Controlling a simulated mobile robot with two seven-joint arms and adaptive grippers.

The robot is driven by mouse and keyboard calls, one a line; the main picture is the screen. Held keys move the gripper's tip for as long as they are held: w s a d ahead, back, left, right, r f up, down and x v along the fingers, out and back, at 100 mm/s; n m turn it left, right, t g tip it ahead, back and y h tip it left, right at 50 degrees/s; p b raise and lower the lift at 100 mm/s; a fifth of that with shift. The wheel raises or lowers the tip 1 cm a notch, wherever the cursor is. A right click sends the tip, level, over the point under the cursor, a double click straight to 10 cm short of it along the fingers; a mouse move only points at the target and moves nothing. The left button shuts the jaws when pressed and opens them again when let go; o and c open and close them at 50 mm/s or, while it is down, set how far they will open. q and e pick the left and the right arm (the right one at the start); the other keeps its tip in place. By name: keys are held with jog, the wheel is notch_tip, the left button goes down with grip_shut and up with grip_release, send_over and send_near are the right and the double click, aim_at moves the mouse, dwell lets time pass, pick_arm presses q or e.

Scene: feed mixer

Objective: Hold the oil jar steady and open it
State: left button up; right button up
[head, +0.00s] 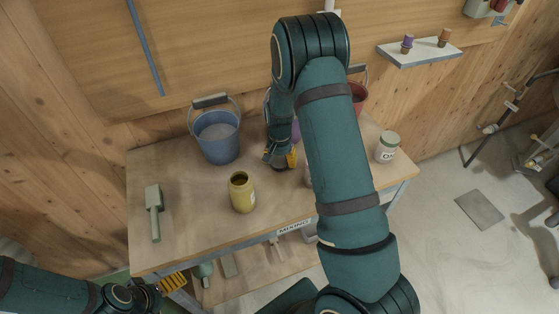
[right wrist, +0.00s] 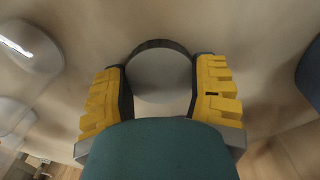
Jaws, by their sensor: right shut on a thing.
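A yellow jar (head: 242,193) stands upright on the workbench with its dark mouth open and no lid on it. Another jar (head: 387,148), pale with a green lid and a label starting with "O", stands at the bench's right end. My right gripper (head: 281,158) is low over the bench, behind and right of the yellow jar. In the right wrist view its yellow fingers are shut on a round grey disc with a dark rim (right wrist: 161,75), which looks like a lid. My left gripper (head: 172,284) is at the bench's front left, apart from both jars; its fingertips are unclear.
A blue bucket (head: 217,135) stands at the back left and a red bucket (head: 358,92) at the back right, partly behind my arm. A green scoop (head: 155,209) lies at the left. My right arm hides part of the bench (head: 195,225). A wall shelf (head: 420,52) holds small corked items.

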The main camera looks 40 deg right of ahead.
aim_at(280, 161)
jog(key=o, duration=1.2)
jog(key=shift+o, duration=0.2)
jog(key=shift+r, duration=0.35)
notch_tip(280, 161, up, 12)
jog(key=p, duration=0.1)
jog(key=shift+f+p, duration=0.25)
jog(key=shift+p, duration=0.1)
